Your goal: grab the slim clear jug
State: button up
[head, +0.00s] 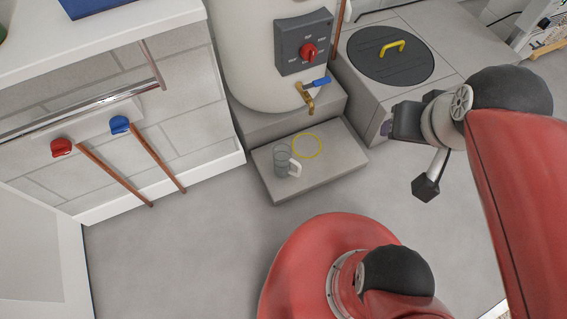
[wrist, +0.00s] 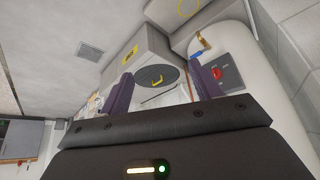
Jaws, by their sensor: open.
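The slim clear jug (head: 281,161), with a pale handle on its right side, stands upright on a low grey step (head: 325,170) in the head view. It is left of and nearer than a yellow ring marking (head: 307,146) on that step. My gripper (head: 387,126) is right of the jug, raised and apart from it. In the wrist view my gripper's two dark fingers (wrist: 162,90) are spread with nothing held between them.
A white tank (head: 250,50) with a brass tap (head: 307,97) stands behind the step. A grey block with a round black lid (head: 390,54) is at the back right. Red (head: 61,147) and blue (head: 120,125) valves with pipes are left. The floor left of the step is clear.

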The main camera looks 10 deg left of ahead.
aim_at(282, 152)
jog(key=u, duration=0.25)
jog(key=l+u, duration=0.35)
jog(key=u, duration=0.15)
jog(key=k+l+u, duration=0.15)
jog(key=u, duration=0.35)
jog(key=k+l+u, duration=0.15)
jog(key=l+u, duration=0.2)
jog(key=u, duration=0.15)
jog(key=k+l, duration=0.45)
